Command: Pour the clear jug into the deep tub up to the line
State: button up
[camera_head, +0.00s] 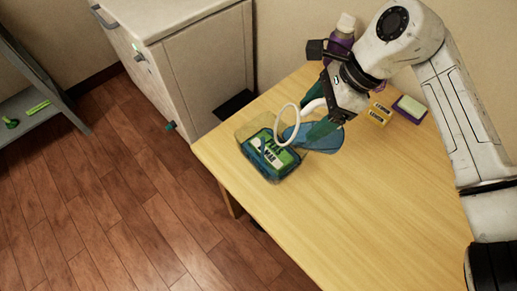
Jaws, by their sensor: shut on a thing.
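The clear jug (328,141) is see-through with a bluish part, and lies under my gripper on the right of the tub. A white loop, which looks like its handle, arches out to the left. My gripper (316,112) has teal fingers and is shut on the jug; the exact contact is hard to make out. The deep tub (244,124) is a see-through box near the table's left edge. A green label with pale lettering shows at it. The jug's near side overlaps the tub in the picture. The fill line, any liquid level and the jug's tilt cannot be told.
On the wooden table (390,200), a purple bottle with a white cap (341,38) stands behind my gripper. A yellow box (380,114) and a purple-edged box (410,107) lie to the right. The table's front is clear. A white cabinet (205,70) stands left.

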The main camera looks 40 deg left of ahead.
jog(key=shift+s+a+f+t+h+p, duration=0.15)
jog(key=shift+s+a+t+h+p, duration=0.15)
jog(key=shift+a+t+h+p, duration=0.15)
dwell(1.4)
